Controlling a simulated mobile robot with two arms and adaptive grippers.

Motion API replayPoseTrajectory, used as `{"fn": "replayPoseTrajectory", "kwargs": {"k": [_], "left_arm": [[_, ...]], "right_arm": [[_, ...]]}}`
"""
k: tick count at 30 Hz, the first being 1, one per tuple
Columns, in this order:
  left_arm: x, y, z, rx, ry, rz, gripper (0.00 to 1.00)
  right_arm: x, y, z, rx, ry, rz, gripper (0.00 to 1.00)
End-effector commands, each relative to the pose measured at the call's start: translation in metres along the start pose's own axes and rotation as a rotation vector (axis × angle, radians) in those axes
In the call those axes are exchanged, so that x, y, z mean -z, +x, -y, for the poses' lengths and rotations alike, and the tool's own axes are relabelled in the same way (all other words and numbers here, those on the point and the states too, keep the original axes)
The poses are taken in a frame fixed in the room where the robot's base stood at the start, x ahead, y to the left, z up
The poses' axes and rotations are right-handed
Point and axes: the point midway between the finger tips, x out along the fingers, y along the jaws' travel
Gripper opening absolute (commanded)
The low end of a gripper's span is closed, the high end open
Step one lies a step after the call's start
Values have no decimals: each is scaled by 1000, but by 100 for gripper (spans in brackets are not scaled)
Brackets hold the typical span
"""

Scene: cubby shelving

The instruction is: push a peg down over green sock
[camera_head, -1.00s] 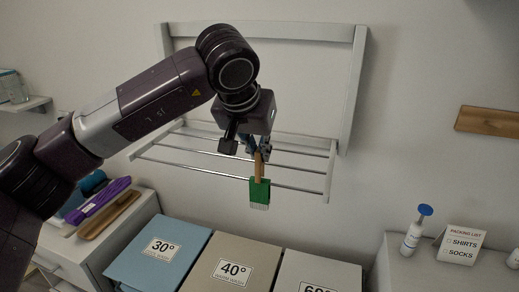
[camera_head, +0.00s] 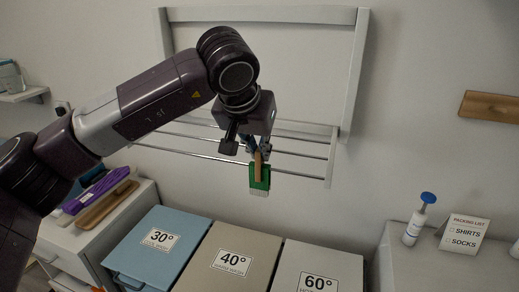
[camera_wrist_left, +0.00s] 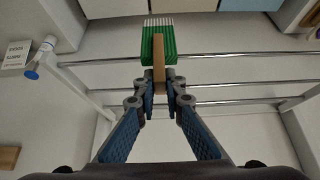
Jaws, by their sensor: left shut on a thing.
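The green sock (camera_head: 252,184), striped with a pale end, hangs on the front rail of the drying rack (camera_head: 310,174). My left gripper (camera_head: 263,148) is just above it, shut on a light wooden peg (camera_head: 258,168). The peg points down and overlaps the upper sock in the head view. In the left wrist view, the peg (camera_wrist_left: 159,60) extends from between the fingertips (camera_wrist_left: 160,88) across the sock (camera_wrist_left: 151,38). Whether the peg straddles the rail is unclear. My right gripper is out of view.
Lidded bins marked 30° (camera_head: 150,262), 40° (camera_head: 222,272) and 60° (camera_head: 305,268) stand below the rack. A left cabinet carries a wooden tray (camera_head: 107,206) and purple item (camera_head: 97,190). A bottle (camera_head: 415,225) and packing-list sign (camera_head: 464,234) stand at right.

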Motion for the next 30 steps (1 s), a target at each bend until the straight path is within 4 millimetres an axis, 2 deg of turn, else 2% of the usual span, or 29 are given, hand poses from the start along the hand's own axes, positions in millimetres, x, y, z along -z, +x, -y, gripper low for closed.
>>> {"fn": "replayPoseTrajectory", "kwargs": {"k": [3,4,9,17,20,23,30], "left_arm": [[0,0,0,0,0,0,0],[0,0,0,0,0,0,13],[0,0,0,0,0,0,30],[0,-1,0,0,0,0,30],[1,-7,0,0,0,-1,30],[1,-20,0,0,1,-4,30],[2,-72,0,1,0,-4,30]], "right_arm": [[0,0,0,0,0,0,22],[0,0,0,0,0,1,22],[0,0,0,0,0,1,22],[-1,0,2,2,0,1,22],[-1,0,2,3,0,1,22],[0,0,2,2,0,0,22],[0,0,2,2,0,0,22]]}}
